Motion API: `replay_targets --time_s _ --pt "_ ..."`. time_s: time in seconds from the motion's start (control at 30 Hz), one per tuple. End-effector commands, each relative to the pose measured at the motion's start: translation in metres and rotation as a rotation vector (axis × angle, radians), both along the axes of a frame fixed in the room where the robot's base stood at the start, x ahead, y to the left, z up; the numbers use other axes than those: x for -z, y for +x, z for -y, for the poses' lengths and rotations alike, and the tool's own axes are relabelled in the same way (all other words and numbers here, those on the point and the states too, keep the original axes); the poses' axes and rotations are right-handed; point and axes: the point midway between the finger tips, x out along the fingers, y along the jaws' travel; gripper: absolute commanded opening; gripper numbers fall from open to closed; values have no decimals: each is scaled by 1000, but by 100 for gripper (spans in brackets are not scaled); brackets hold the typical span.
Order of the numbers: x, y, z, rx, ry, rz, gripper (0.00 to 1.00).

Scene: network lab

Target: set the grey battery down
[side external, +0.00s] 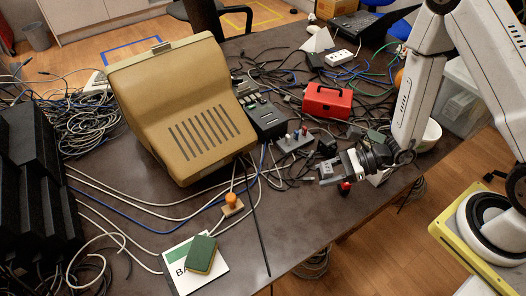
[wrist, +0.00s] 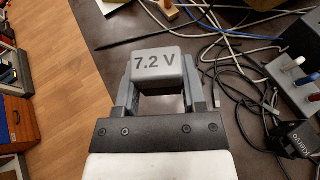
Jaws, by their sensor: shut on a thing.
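The grey battery (wrist: 158,66), marked 7.2 V, sits between the fingers of my gripper (wrist: 158,82) in the wrist view. The gripper is shut on it from both sides. In the side view my gripper (side external: 333,172) is low over the right part of the dark table (side external: 300,218), close to its front edge. The battery is small and hard to make out there. Whether it touches the table cannot be told. A white card (side external: 181,270) with a green band and letters starting "BA" lies at the front left, with a green-topped block (side external: 201,254) on it.
A beige monitor housing (side external: 180,105) stands left of centre. A red box (side external: 327,101), a grey block with plugs (side external: 294,142) and tangled cables crowd the table behind my gripper. An orange knob on a wooden base (side external: 232,203) stands near the card. Bare table lies front centre.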

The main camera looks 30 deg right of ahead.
Motion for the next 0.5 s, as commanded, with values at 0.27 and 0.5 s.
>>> replay_targets --time_s 0.27,0.5 --pt "2 -70 -60 -300 0 -2 0" --pt "1 -109 -81 -449 0 0 0"
